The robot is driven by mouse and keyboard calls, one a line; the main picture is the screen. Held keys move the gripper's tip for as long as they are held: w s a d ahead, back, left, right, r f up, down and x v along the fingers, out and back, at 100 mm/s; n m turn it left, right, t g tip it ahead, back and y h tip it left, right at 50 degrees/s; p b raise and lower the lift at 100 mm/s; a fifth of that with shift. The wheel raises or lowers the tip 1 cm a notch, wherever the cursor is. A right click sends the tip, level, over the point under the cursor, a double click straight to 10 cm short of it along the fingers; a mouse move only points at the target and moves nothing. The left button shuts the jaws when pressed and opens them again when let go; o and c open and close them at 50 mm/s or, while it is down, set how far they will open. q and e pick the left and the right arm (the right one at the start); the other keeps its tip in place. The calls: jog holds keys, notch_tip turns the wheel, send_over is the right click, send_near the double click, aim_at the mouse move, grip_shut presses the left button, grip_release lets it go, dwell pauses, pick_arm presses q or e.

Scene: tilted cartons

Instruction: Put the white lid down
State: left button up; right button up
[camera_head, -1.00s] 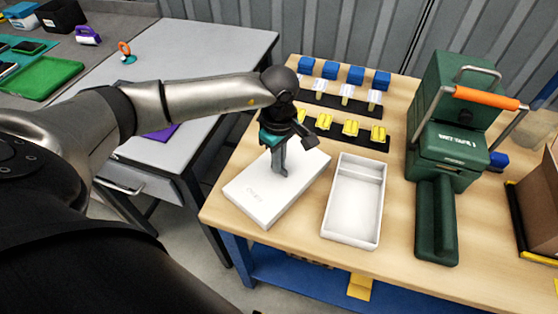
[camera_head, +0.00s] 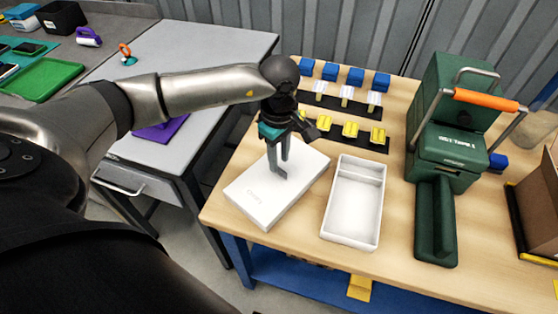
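The white lid (camera_head: 258,197) lies on the wooden table, left of the open white box (camera_head: 333,228) and apart from it. My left gripper (camera_head: 282,168) is above the lid's upper middle, pointing down. Its two grey fingers show a gap between them and look open. The fingertips overlap the lid in the picture; whether they touch it I cannot tell. The white box stands upright and looks empty, with a divider near its far end. My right gripper is out of view.
Rows of blue blocks (camera_head: 354,75), clear-and-white pieces and yellow pieces (camera_head: 350,130) stand behind the box. A green machine with an orange handle (camera_head: 480,98) stands to the right, a cardboard carton (camera_head: 540,200) at the far right. A grey table (camera_head: 215,60) is at left.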

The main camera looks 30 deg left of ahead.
aim_at(279, 168)
pick_arm(q)
notch_tip(279, 168, up, 10)
jog(key=shift+p, duration=0.4)
jog(key=shift+f, duration=0.15)
